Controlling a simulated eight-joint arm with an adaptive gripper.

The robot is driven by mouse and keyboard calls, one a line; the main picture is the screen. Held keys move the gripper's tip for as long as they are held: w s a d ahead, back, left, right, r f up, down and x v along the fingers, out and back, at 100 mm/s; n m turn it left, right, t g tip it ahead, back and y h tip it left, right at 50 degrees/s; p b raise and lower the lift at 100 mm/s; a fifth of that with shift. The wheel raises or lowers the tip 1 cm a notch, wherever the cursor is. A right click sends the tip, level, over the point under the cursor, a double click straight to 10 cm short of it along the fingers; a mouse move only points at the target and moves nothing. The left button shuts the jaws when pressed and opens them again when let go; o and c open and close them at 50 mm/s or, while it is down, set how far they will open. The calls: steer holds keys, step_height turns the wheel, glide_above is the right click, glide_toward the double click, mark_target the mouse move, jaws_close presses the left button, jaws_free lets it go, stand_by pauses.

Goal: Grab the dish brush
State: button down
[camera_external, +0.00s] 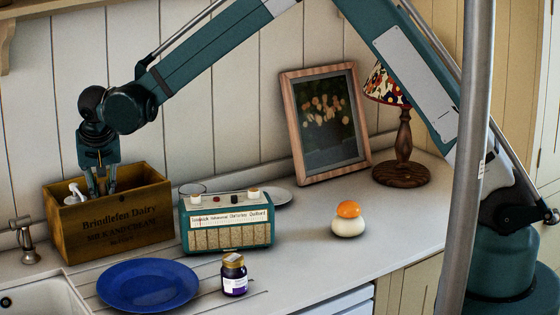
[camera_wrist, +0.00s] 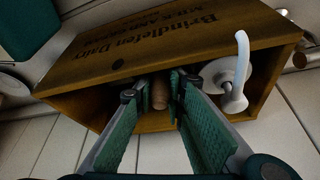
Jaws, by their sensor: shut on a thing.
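The wooden crate (camera_external: 160,213) with "Brindlefen Dairy" on its front stands on the counter at the left. My gripper (camera_external: 101,190) points down into its open top, with the fingertips at or just below the rim. In the wrist view, my gripper's green-padded fingers (camera_wrist: 160,95) are closed around a light wooden, rounded piece (camera_wrist: 159,90), which looks like the dish brush's handle. Its bristle end is hidden in the crate, and the brush cannot be made out in the external view.
A white pump bottle (camera_external: 75,193) stands in the crate beside my fingers and shows close to them in the wrist view (camera_wrist: 241,60). A blue plate (camera_external: 148,286), a teal radio (camera_external: 228,223) and a jar (camera_external: 234,276) are nearby. The right front counter is mostly clear.

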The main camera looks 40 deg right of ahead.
steer(key=shift+r, duration=0.15)
step_height(320, 180, up, 18)
steer(key=shift+b, duration=0.4)
steer(key=shift+d, duration=0.1)
stand_by(0.7)
